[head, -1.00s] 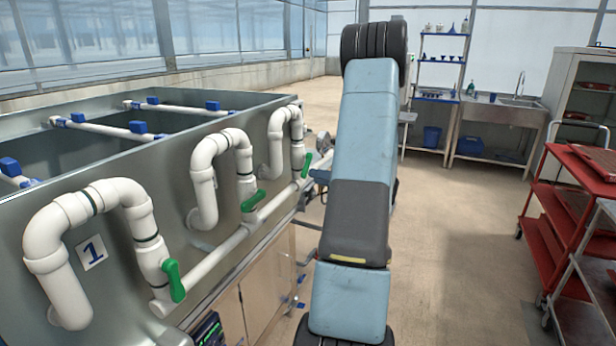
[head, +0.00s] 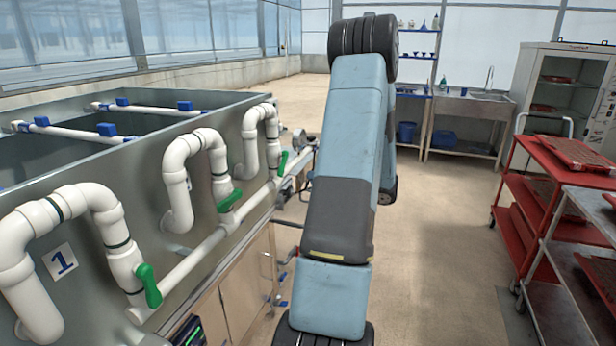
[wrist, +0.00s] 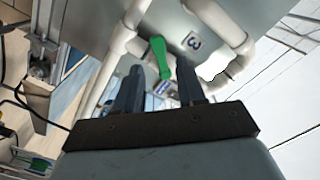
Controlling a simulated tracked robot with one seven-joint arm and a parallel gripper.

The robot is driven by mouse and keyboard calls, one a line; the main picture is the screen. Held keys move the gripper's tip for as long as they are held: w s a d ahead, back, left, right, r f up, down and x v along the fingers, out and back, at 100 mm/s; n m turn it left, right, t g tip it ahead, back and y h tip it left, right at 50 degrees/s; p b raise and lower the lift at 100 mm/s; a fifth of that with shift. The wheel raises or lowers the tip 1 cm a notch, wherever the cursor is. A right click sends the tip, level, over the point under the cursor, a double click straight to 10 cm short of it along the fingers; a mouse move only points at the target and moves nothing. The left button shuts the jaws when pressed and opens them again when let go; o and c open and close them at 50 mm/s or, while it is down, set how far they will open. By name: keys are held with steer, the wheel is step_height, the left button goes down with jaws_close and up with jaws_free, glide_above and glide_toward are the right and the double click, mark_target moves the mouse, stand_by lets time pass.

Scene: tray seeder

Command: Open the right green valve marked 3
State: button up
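The green valve handle of the pipe marked 3 (wrist: 160,58) shows in the wrist view, beside the label 3 (wrist: 193,41) on the grey tank wall. My gripper (wrist: 160,66) is open, its two dark fingers apart, with the handle showing in the gap between them. Whether the fingers touch the handle I cannot tell. In the head view the farthest green handle (head: 283,162) sits on the third white pipe loop (head: 252,140), left of my arm. My gripper is hidden in the head view.
Two nearer green handles, the middle one (head: 230,200) and the one by label 1 (head: 148,285), sit on the same white pipe run. A red cart (head: 530,215) and a grey cart (head: 560,275) stand right. The floor between is clear.

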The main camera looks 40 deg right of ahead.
steer(key=a+n+g, duration=0.1)
steer(key=a, duration=0.1)
steer(key=w+a+r+n+g, duration=0.1)
steer(key=a+g, duration=0.1)
steer(key=w+a+r+g+y, duration=0.1)
steer(key=a+g, duration=0.1)
steer(key=a, duration=0.1)
steer(key=shift+n, duration=0.4)
steer(key=c, duration=0.4)
steer(key=a+g, duration=0.1)
steer(key=a+r+n+g+h, duration=0.1)
steer(key=g, duration=0.1)
steer(key=a+r+n+g+h, duration=0.1)
steer(key=a+g, duration=0.1)
steer(key=shift+r, duration=0.2)
jaws_close()
step_height(320, 180, up, 11)
steer(key=w+n+g+h, duration=0.1)
steer(key=w+n+h, duration=0.2)
steer(key=h, duration=0.6)
glide_toward(283, 164)
steer(key=a+f, duration=0.5)
steer(key=shift+w+d+f, duration=0.5)
steer(key=shift+d+f, duration=0.25)
steer(key=shift+w+d+f, duration=0.55)
steer(key=shift+d+f, duration=0.15)
steer(key=shift+d, duration=0.1)
